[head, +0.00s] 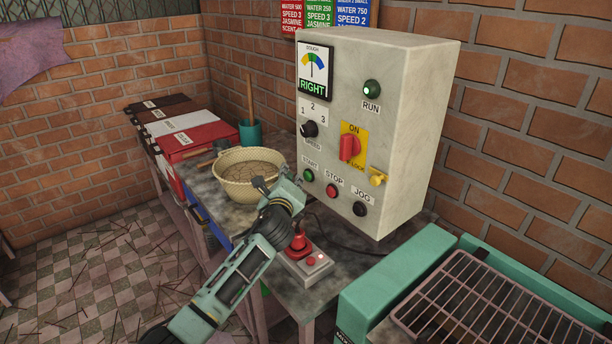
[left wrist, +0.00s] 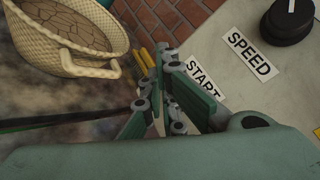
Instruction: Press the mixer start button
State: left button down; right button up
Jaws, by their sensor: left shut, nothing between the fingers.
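The grey control box (head: 400,130) stands on the table with its front panel facing left. The round green start button (head: 309,175) is at the panel's lower left under the START label. My left gripper (head: 279,183) is shut and empty, just left of and a little below the button; I cannot tell whether it touches the panel. In the left wrist view the shut fingers (left wrist: 168,85) are beside the START label (left wrist: 203,79), and the button is hidden. The green RUN lamp (head: 371,88) has a bright spot. My right gripper is not in view.
The stop button (head: 332,191), jog button (head: 360,209), speed knob (head: 309,129) and red main switch (head: 349,148) share the panel. A woven bowl (head: 250,175) is behind my gripper. A red pedal-like switch (head: 303,256) lies below, and a wire rack (head: 500,305) is at right.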

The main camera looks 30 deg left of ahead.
pick_arm(q)
jog(key=s, duration=0.1)
jog(key=s+a+p, duration=0.1)
jog(key=s, duration=0.1)
jog(key=s+a+p, duration=0.1)
jog(key=shift+s, duration=0.3)
dwell(1.0)
